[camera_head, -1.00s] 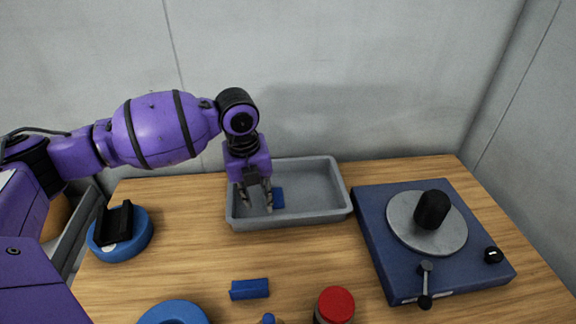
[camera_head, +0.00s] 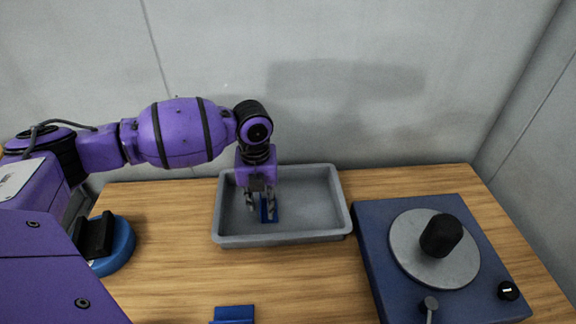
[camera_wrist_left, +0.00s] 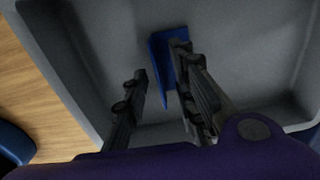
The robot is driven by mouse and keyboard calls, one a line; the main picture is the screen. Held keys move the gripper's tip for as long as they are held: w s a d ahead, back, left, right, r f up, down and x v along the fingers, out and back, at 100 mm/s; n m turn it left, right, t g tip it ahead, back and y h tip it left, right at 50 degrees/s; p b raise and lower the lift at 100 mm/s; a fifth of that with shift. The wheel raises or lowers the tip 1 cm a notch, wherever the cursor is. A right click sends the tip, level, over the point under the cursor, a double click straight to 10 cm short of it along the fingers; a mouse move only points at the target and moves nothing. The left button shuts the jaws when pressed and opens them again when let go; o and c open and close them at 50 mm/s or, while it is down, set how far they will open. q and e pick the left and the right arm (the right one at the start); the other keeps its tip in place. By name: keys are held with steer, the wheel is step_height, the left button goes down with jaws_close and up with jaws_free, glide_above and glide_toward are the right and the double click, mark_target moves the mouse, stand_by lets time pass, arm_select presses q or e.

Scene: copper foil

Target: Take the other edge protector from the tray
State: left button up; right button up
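A blue edge protector (camera_head: 265,217) lies in the grey tray (camera_head: 300,238), partly hidden behind my left gripper's finger. My left gripper (camera_head: 260,210) reaches down into the tray with its fingers apart. In the left wrist view the open gripper (camera_wrist_left: 160,62) has the protector (camera_wrist_left: 158,58) between its fingertips, close to or touching the right finger; the left finger is clear of it. Another blue edge protector (camera_head: 233,313) lies on the table at the bottom edge of the head view. My right gripper is not in view.
A blue turntable device (camera_head: 375,270) with a grey disc and black knob stands right of the tray. A blue round holder (camera_head: 122,245) with a black piece is at the left. The tray's walls surround the gripper. The wood between tray and front protector is clear.

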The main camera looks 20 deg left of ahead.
arm_select(q)
steer(key=shift+a+f, duration=0.1)
steer(key=shift+f, duration=0.5)
jaws_close()
steer(key=shift+r, duration=0.15)
